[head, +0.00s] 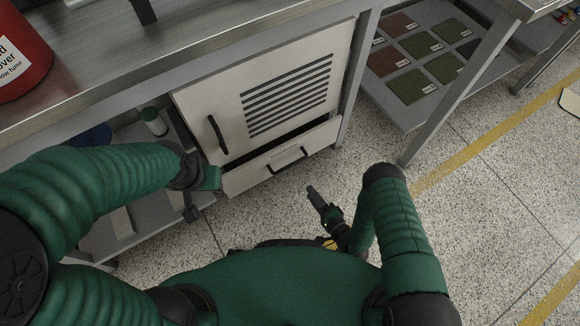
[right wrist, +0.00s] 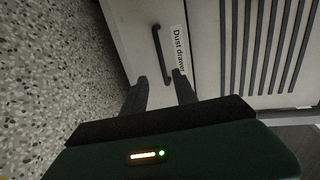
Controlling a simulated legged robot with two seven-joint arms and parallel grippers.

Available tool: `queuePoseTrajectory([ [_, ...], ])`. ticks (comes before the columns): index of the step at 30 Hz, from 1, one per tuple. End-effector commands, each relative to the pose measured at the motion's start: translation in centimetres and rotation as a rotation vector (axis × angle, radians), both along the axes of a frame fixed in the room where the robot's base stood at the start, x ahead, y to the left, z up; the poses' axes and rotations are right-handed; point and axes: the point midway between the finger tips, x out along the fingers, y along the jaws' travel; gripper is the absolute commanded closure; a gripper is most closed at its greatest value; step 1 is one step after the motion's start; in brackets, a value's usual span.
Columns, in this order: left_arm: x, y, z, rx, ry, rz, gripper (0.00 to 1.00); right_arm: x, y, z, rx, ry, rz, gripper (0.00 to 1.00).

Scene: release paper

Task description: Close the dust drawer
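The dust drawer (head: 246,178) is a pale grey front with a black bar handle, low in the cabinet. A dark gap shows along its top edge, so it stands partly pulled out. The right wrist view shows the drawer's handle (right wrist: 157,45) and its label "Dust drawer" (right wrist: 178,48). My right gripper (head: 312,190) is in front of the drawer, apart from it. In the right wrist view its two fingers (right wrist: 160,90) are spread and empty, facing the handle. My left gripper (head: 191,212) hangs left of the drawer; its fingers are too unclear to read.
A vented door (head: 290,95) with a black handle is above the drawer. A steel worktop (head: 190,45) overhangs the cabinet, with a red container (head: 20,55) on it. A shelf with coloured sample squares (head: 411,87) is at right. The speckled floor (head: 270,215) before the drawer is clear.

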Motion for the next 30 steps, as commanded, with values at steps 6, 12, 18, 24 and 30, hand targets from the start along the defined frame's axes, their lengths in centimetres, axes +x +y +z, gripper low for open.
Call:
queuePoseTrajectory([
  [6, 0.0, 0.0, -2.9, 0.000, 0.000, 0.000, 0.64, 4.4, 2.7, -1.5, 0.003, -0.006, 0.002, 0.66],
  [12, 0.0, 0.0, -5.5, 0.000, 0.000, 0.000, 0.64, 8.9, 5.4, -2.6, 0.002, -0.006, 0.002, 0.66],
  [18, 0.0, 0.0, -7.3, 0.000, 0.000, 0.000, 0.64, 12.3, 7.4, -3.2, 0.001, -0.004, 0.001, 0.66],
  [24, 0.0, 0.0, -7.7, 0.000, 0.000, 0.000, 0.64, 13.4, 8.0, -3.2, 0.001, 0.000, -0.001, 0.66],
  [30, 0.0, 0.0, -7.6, 0.000, 0.000, 0.000, 0.64, 13.4, 8.0, -3.1, 0.001, 0.000, -0.001, 0.66],
])
